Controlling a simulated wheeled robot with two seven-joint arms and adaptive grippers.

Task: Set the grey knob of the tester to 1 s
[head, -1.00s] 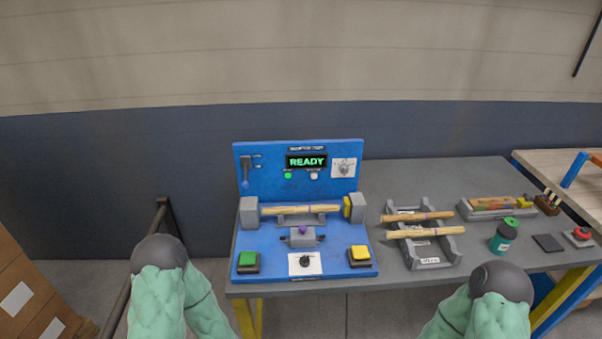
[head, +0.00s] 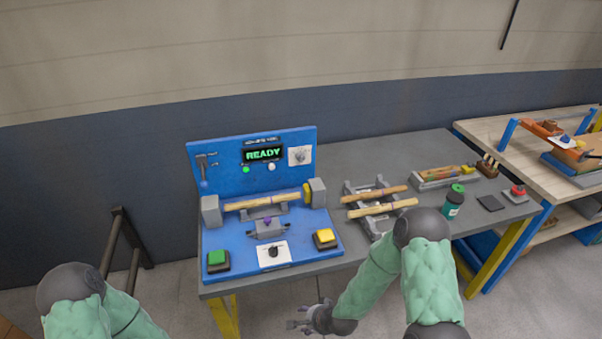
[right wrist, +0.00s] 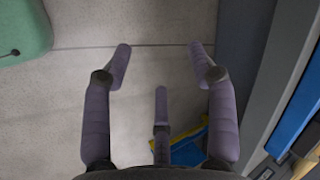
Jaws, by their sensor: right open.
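The blue tester (head: 225,176) stands on the grey bench, its lit display (head: 263,153) reading READY. The grey knob (head: 300,155) sits on a white dial plate at the upper right of its upright panel; its pointer and marks are too small to read. A black knob (head: 273,252) sits on a white plate on the base. My right gripper (head: 296,323) is open and empty, low in front of the bench and well apart from the tester. In the right wrist view its spread fingers (right wrist: 160,72) hang over bare floor. My left gripper is out of view.
Green (head: 217,259) and yellow (head: 324,237) buttons flank the black knob. A wooden piece (head: 262,202) lies across the tester. Right of it stand a rack (head: 381,224) with two wooden pieces and a green-lidded jar (head: 453,203). The bench edge (right wrist: 275,85) is at right in the wrist view.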

